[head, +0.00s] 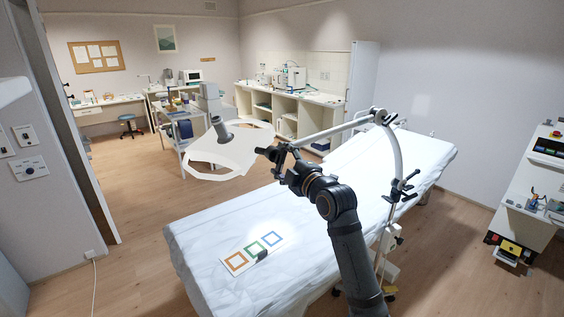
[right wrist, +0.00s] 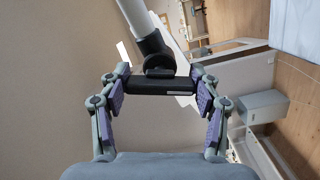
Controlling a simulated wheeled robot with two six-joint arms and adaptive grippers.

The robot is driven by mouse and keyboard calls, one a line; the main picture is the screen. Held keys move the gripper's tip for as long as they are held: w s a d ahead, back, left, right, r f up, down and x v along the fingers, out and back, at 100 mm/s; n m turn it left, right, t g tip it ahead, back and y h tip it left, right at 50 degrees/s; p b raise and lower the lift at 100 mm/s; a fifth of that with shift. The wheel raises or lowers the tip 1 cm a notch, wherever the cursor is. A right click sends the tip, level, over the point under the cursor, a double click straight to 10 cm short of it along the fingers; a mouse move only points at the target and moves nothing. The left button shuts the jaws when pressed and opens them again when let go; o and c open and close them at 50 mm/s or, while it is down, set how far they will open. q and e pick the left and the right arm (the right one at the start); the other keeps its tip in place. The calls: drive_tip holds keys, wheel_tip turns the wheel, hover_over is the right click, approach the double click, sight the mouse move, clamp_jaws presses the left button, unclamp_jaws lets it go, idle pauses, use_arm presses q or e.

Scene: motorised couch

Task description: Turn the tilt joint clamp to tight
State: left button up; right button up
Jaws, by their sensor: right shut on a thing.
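The tilt joint clamp (right wrist: 160,86) is a black bar with a small pale strip, below a dark rounded joint (right wrist: 158,62) at the end of a white arm. In the right wrist view it lies crosswise between the purple finger pads. My right gripper (head: 279,161) is shut on it; it also shows in the right wrist view (right wrist: 160,92). In the head view, the clamp area is dark and small, partly hidden by the gripper. The white lamp arm (head: 335,131) runs right from there to a bend. My left gripper is not in view.
A couch (head: 330,215) with a white cover lies below; a card with coloured squares (head: 252,252) is on it. A pale faceted ring (head: 212,177) hangs left of my right gripper. A second clamp (head: 402,187) is on the lamp post. A white cart (head: 528,205) stands at right.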

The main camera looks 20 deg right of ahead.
drive_tip(key=o, duration=1.2)
drive_tip(key=shift+c, duration=0.2)
drive_tip(key=v, duration=1.2)
drive_tip(key=shift+s, duration=0.2)
